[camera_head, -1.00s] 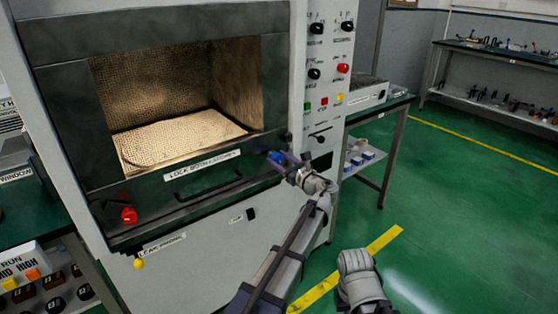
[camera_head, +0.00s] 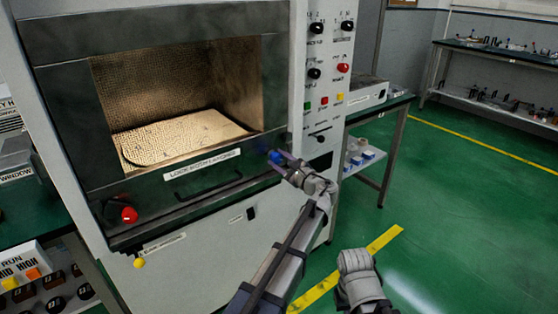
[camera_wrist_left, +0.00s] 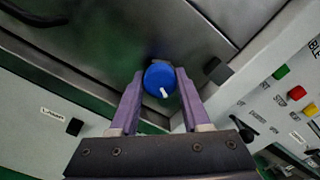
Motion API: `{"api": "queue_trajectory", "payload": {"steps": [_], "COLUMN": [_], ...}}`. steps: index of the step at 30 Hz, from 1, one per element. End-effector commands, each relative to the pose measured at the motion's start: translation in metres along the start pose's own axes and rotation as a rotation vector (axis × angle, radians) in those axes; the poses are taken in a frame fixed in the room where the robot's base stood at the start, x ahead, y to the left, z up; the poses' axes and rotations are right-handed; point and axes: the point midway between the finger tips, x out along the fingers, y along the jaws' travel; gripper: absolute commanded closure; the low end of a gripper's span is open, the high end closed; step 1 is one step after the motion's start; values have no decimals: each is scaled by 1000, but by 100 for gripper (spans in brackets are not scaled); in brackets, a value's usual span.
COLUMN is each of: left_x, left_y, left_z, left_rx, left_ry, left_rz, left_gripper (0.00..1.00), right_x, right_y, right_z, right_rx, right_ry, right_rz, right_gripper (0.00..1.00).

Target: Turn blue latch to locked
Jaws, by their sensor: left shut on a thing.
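The blue latch (camera_head: 275,157) is a round knob at the right end of the dark front panel below the microwave's window. In the left wrist view the blue latch (camera_wrist_left: 160,78) shows a white pointer mark on its lower part. My left gripper (camera_head: 284,160) reaches it from the lower right. In the wrist view the purple fingers of my left gripper (camera_wrist_left: 157,90) stand on both sides of the knob, shut on it. The red latch (camera_head: 129,215) is at the panel's left end. My right gripper (camera_head: 358,280) is at the bottom; its fingers cannot be made out.
A black handle (camera_head: 209,187) and a label (camera_head: 202,165) lie between the latches. The control panel (camera_head: 328,70) with knobs and buttons stands right of the window. A green-topped table (camera_head: 382,107) is beside it. The green floor (camera_head: 470,220) at right is clear.

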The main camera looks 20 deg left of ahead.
Motion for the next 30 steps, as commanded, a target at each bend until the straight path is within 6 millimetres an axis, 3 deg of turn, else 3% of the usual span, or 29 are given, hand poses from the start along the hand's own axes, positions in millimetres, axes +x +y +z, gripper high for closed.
{"api": "queue_trajectory", "payload": {"steps": [30], "left_x": [2], "left_y": [1], "left_z": [2], "left_rx": [-885], "left_ry": [-7], "left_rz": [0], "left_gripper": [100], "right_x": [0], "right_y": [0], "right_z": [0], "right_rx": [0], "right_ry": [0], "right_rz": [0], "right_gripper": [100]}}
